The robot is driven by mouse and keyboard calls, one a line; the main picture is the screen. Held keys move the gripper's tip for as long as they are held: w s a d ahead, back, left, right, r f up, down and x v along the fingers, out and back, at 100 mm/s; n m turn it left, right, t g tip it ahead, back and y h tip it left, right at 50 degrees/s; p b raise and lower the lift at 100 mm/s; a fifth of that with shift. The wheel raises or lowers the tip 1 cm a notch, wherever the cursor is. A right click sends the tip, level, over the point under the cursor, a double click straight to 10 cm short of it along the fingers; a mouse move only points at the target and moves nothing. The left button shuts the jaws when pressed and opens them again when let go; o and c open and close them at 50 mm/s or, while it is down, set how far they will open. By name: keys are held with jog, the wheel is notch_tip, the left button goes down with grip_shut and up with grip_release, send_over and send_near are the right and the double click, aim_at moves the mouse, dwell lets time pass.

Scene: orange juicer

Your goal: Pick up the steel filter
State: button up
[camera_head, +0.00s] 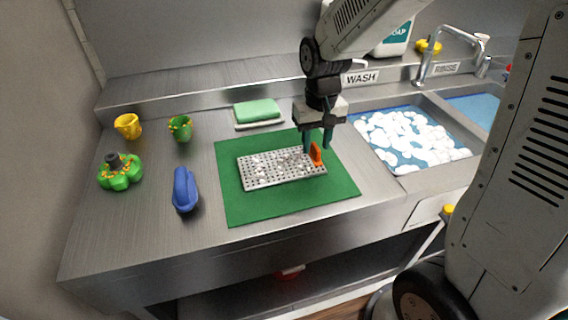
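The steel filter (270,171) is a flat perforated metal tray with white suds on it. It lies on a green mat (240,208) on the steel counter. An orange piece (317,155), which looks like its handle, stands up at its right end. My gripper (318,146) points down over that right end, with its two dark fingers apart. The orange piece shows just below and between the fingertips. I cannot tell whether either finger touches it.
A green sponge (257,111) lies behind the mat. To the left are a blue item (184,190), a green lobed item (120,173), a yellow cup (128,126) and a green cup (180,128). A sudsy wash sink (408,139) and faucet (430,62) are at right.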

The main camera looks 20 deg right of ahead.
jog(key=shift+f, duration=0.6)
grip_shut()
jog(key=shift+r, duration=0.15)
